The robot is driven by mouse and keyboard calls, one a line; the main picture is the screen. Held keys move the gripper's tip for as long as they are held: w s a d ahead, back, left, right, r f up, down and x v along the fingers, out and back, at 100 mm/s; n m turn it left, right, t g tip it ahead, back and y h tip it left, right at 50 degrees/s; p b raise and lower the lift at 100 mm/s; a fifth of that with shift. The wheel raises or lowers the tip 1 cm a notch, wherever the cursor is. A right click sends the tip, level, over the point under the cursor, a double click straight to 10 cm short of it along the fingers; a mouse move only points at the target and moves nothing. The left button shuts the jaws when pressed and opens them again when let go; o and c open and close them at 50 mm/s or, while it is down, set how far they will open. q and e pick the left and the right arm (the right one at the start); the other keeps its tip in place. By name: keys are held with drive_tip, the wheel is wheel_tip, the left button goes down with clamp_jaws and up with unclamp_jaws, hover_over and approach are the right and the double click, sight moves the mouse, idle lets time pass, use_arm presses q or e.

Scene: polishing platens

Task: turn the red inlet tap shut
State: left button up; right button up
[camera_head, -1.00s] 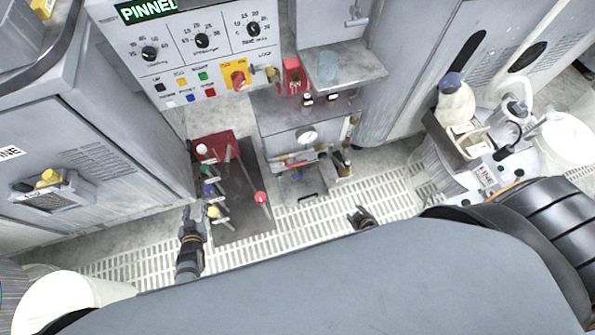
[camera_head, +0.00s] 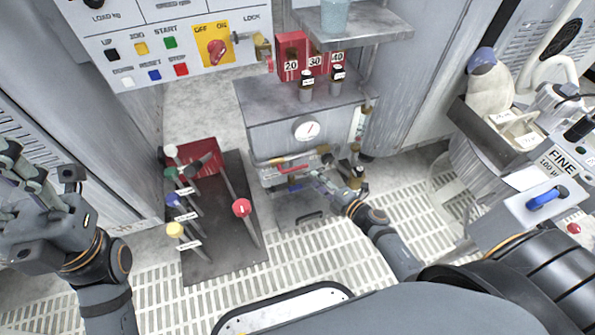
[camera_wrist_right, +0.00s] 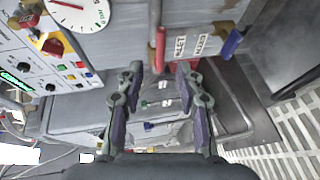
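The red inlet tap (camera_head: 292,170) is a red lever on the front of the grey cabinet (camera_head: 262,138), below a round gauge. In the right wrist view the red lever (camera_wrist_right: 160,48) points toward my right gripper (camera_wrist_right: 160,70). Its tip lies between the two spread fingertips or just beyond them, and I see no contact. In the head view my right gripper (camera_head: 322,180) is beside the tap, at its lower right. My left gripper (camera_head: 42,170) is open and empty at the far left, away from the tap.
A blue handle (camera_wrist_right: 232,43) sits beside the red lever; two white labels (camera_wrist_right: 190,44) lie between. A dark stand (camera_head: 225,255) with several coloured knobs is left of the cabinet. A shelf (camera_head: 385,25) overhangs it. Slatted floor (camera_head: 160,300) is open in front.

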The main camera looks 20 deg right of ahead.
sight(299, 167)
drive_tip(key=b+x, duration=0.2)
drive_tip(key=x, duration=0.7)
drive_tip(key=shift+w+a+f+b, duration=0.15)
drive_tip(key=shift+w+b, duration=0.15)
drive_tip(key=shift+w, duration=0.05)
clamp_jaws()
